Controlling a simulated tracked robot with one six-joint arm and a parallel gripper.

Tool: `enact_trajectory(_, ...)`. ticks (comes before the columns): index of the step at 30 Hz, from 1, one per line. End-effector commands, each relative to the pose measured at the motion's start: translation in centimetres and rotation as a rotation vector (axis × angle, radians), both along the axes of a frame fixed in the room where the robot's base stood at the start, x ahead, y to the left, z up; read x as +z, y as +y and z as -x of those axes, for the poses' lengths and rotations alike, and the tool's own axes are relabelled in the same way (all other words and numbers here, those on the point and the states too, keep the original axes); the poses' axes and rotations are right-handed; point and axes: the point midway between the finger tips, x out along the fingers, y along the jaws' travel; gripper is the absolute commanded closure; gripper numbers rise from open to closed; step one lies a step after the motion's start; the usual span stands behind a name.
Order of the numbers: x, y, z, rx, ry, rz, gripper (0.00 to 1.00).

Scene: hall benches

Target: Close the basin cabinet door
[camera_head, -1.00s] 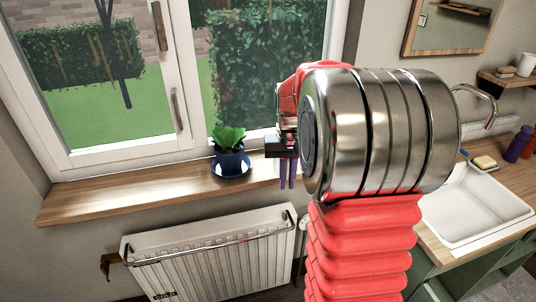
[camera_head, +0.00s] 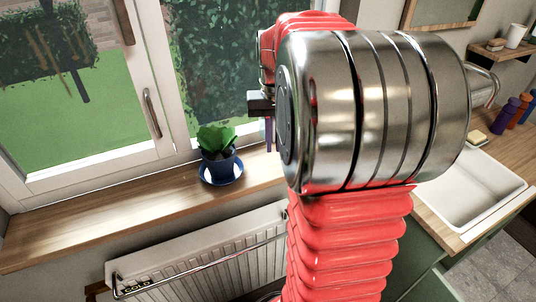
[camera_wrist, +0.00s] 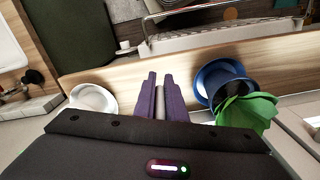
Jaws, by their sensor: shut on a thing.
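The basin (camera_head: 470,195) is set in a wooden counter at the right of the head view. The green cabinet (camera_head: 415,255) under it is partly hidden by my arm. A dark green panel (camera_wrist: 55,42) shows at the upper left of the wrist view, next to the counter edge. I cannot tell whether this is the door or the cabinet's side, or how far the door is open. My gripper (camera_wrist: 160,78) is over the window sill, well apart from the cabinet. Its purple fingers are shut on a slim grey thing (camera_wrist: 160,103), mostly hidden between them.
A plant in a blue pot (camera_head: 218,165) stands on a blue saucer on the wooden sill (camera_head: 80,235), close beside my gripper. A white dish (camera_wrist: 93,98) is at its other side. A white radiator (camera_head: 205,260) is below the sill. Bottles (camera_head: 506,117) and a sponge stand by the basin.

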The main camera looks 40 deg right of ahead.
Motion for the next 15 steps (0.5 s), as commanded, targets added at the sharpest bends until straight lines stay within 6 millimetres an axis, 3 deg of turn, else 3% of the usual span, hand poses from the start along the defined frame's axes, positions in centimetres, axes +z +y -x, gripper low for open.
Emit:
enact_trajectory(10,-0.2,-0.4,0.4,-0.013,0.001,-0.001,1.0)
enact_trajectory(15,-2.1,-0.4,0.4,-0.014,0.003,-0.002,1.0)
